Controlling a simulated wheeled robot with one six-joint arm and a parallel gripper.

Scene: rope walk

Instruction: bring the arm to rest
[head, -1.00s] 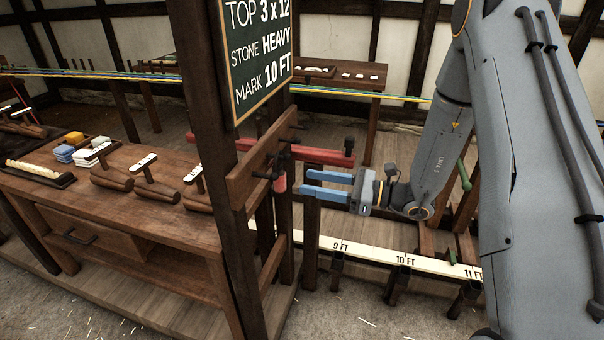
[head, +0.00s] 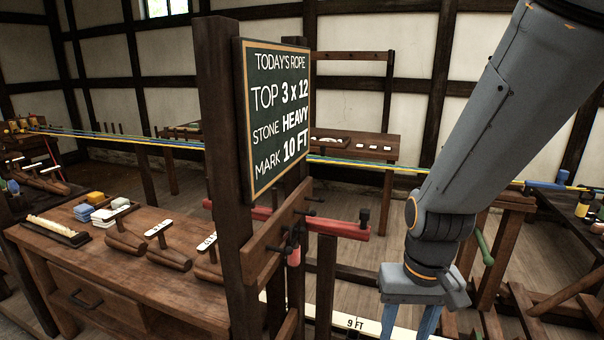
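My gripper (head: 415,330) hangs from my grey arm (head: 470,150) at the lower right of the head view and points down. Its two blue fingers stand apart with a gap between them, and no object shows in the gap. The fingertips are cut off by the bottom edge of the picture. The gripper is to the right of the wooden post and the red bar (head: 338,228), apart from both, above the white measuring strip (head: 355,322).
A chalkboard (head: 277,118) hangs on the dark post (head: 225,130). A workbench (head: 60,255) with wooden mallet-like tools (head: 170,256) stands at the left. Coloured strands (head: 355,163) stretch across behind. A wooden frame (head: 490,260) stands right of the gripper.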

